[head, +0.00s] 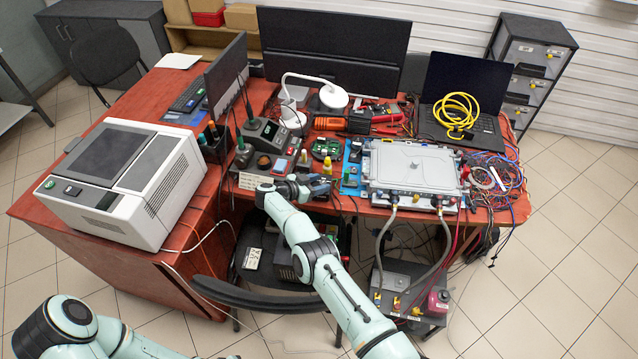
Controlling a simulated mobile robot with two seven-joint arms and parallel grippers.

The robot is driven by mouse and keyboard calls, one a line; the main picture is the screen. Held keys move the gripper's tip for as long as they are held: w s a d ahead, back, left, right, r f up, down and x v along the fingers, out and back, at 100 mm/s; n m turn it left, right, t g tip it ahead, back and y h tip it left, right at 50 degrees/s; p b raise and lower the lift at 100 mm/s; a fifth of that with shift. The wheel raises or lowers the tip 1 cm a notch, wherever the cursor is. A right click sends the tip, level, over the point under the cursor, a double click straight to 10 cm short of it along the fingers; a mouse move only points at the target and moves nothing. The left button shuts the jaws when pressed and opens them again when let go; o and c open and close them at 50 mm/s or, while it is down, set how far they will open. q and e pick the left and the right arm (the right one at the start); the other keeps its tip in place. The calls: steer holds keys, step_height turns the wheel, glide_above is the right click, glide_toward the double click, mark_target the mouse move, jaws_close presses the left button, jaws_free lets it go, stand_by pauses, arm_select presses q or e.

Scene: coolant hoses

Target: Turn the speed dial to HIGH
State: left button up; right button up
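The speed dial is too small to make out for certain. A coolant unit (392,281) with grey hoses stands low in front of the table, with small coloured parts on its top and front. Its hoses (443,250) rise to a grey metal plate housing (412,166) on the table. My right arm reaches up from the bottom. My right gripper (308,187) is dark and sits at the table's front edge, left of the plate housing, near a control box (265,163) with knobs. Its fingertips are too small to read. My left arm shows at the bottom left; its gripper is out of view.
A white machine (125,180) stands on the table's left wing. A laptop with a yellow cable coil (457,112), loose wires (505,185) and tools crowd the right end. A dark chair (255,297) stands below my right arm. Tiled floor at right is clear.

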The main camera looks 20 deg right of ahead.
steer(key=shift+s+d, duration=0.1)
steer(key=shift+d, duration=0.05)
steer(key=shift+a, duration=0.25)
steer(key=b+v, duration=0.1)
steer(key=v, duration=0.4)
arm_select(q)
steer(key=shift+s+f, duration=0.35)
steer(key=shift+s, duration=0.15)
arm_select(e)
steer(key=v, duration=0.8)
